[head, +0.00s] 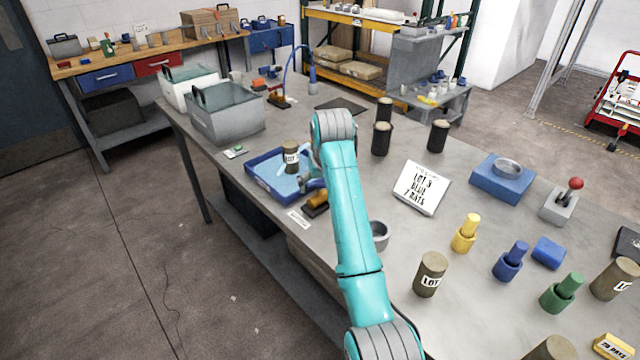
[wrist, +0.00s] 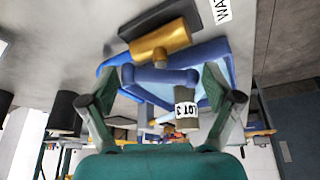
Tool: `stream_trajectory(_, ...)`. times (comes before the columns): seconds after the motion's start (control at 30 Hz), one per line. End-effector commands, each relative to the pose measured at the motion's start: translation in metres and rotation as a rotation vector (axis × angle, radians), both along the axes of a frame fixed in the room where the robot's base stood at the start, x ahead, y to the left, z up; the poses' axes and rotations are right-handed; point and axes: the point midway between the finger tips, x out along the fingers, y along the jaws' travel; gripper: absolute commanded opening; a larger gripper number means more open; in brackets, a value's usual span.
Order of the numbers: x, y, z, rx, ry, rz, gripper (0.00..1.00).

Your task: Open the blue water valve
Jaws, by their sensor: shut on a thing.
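The water valve has a brass body (head: 318,199) on a dark base, beside the blue tray (head: 262,192) on the grey workbench. In the wrist view the brass body (wrist: 162,42) lies above a blue handle (wrist: 158,76). My gripper (wrist: 162,78) is shut on the blue handle, with one finger on each side of it. In the head view my teal arm hides most of the gripper. The tray holds pale blue water. A brown cylinder marked LOT 3 (head: 291,156) stands upright in it; it also shows in the wrist view (wrist: 186,112).
A white label (head: 299,219) lies by the valve. A metal cup (head: 378,235) stands right of my arm.

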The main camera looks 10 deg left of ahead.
Motion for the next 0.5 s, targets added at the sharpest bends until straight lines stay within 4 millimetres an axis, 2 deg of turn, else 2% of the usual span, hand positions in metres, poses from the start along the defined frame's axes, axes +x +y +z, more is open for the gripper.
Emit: stream_trajectory(0.5, 0.0026, -0.0037, -0.0010, 0.000, 0.004, 0.463, 0.54)
